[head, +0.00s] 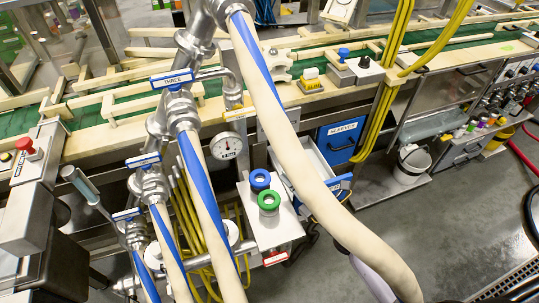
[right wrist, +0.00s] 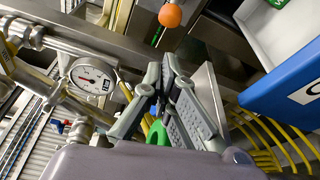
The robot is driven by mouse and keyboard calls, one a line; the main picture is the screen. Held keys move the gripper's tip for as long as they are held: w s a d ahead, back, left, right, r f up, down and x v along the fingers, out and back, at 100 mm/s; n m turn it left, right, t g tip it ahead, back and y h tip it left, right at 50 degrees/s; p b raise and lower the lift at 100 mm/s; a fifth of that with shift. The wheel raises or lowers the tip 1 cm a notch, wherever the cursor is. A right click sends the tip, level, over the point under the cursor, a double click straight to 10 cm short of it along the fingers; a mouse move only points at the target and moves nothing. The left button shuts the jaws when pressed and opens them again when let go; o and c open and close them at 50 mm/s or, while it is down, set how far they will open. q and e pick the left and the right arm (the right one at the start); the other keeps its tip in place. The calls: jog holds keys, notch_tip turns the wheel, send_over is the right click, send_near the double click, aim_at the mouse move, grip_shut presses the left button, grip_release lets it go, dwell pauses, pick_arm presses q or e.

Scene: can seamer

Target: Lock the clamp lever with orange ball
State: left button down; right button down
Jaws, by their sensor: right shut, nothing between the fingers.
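An orange ball (right wrist: 171,15) shows at the top of the right wrist view, on a thin stem whose lower part shows little. The rest of the clamp lever is hard to make out. I cannot make out the orange ball in the head view; hoses cover part of that area. My right gripper (right wrist: 160,82) is shut and empty, with its grey fingers below the ball and apart from it in the picture. Part of a green knob (right wrist: 157,132) shows behind the fingers. My left gripper is not in view.
Thick cream hoses (head: 275,95) with blue stripes cross the head view. A pressure gauge (head: 226,146) hangs beside them. A box carries a blue ring knob (head: 260,180) and a green ring knob (head: 269,200). A blue bin (right wrist: 285,95) is at the right of the wrist view.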

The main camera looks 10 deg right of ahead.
aim_at(280, 139)
jog(key=x, duration=1)
jog(key=shift+p, duration=0.3)
jog(key=shift+d, duration=0.15)
jog(key=shift+s+d+n+y, duration=0.2)
jog(key=shift+n+y, duration=0.1)
jog(key=shift+y, duration=0.2)
